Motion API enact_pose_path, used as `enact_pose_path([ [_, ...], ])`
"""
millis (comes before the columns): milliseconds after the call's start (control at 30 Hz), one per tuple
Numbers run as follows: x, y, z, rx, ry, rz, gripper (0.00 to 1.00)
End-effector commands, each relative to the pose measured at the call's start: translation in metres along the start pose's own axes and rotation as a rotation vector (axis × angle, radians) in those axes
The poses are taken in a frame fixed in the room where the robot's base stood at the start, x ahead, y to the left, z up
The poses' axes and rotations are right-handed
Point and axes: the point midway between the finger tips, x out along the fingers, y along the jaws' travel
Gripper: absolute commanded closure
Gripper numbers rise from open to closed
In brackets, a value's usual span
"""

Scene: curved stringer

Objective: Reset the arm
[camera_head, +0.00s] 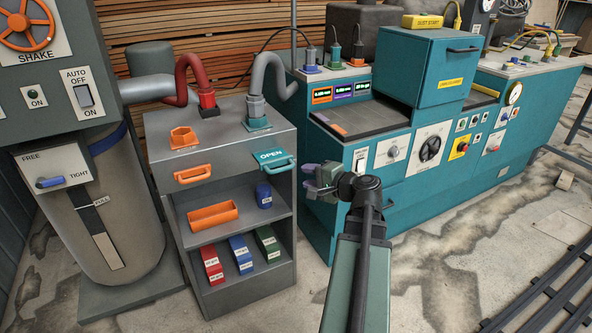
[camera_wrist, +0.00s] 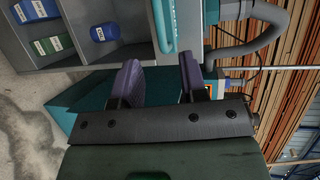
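My arm reaches up from the bottom of the head view, and my gripper (camera_head: 317,183) is just right of the grey shelf cart and in front of the teal machine. In the wrist view my gripper's two purple fingers (camera_wrist: 160,78) stand apart with nothing between them. The gripper is open and empty. A teal handle marked OPEN (camera_head: 277,163) on the cart is a little left of the gripper, and the fingers look apart from it.
The grey cart (camera_head: 226,139) holds an orange tray (camera_head: 213,215), a blue canister (camera_head: 264,195) and several coloured boxes. The teal machine (camera_head: 398,166) stands behind my arm. A grey drum (camera_head: 120,213) stands at left. Dark rails (camera_head: 545,291) lie at lower right; the floor between is mostly clear.

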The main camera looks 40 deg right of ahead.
Motion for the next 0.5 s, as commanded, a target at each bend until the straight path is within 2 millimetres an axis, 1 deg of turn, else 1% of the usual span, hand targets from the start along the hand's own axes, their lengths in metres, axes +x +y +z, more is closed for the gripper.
enact_pose_path([
  [100,-0.0049,0.0001,-0.0002,0.000,0.001,0.000,0.61],
  [467,-0.0041,0.0004,0.0004,-0.006,-0.004,0.000,0.61],
  [500,-0.0041,0.0036,0.0025,-0.022,-0.016,0.018,0.61],
])
